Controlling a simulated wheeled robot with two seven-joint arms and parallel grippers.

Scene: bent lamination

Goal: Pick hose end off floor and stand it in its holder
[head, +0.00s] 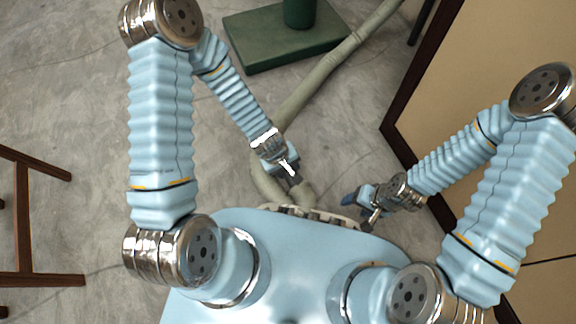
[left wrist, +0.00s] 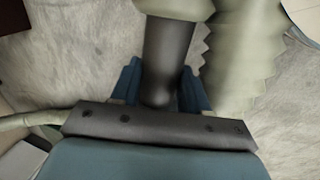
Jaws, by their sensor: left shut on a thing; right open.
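The hose (head: 330,70) is pale grey-green and runs from the top right of the head view down to beside my left gripper (head: 291,176). In the left wrist view the corrugated hose (left wrist: 240,60) passes on the right. The dark grey hose end (left wrist: 168,55) sits between the blue fingers of my left gripper (left wrist: 160,92), which is shut on it. The holder (head: 265,50) is a green base on the floor with a green upright tube (head: 299,12), cut off by the top edge. My right gripper (head: 360,207) is open and empty, close to my body.
A wooden frame (head: 22,215) stands at the left. A tan panel with a dark border (head: 470,80) fills the right side. The grey concrete floor (head: 65,80) is bare at the upper left.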

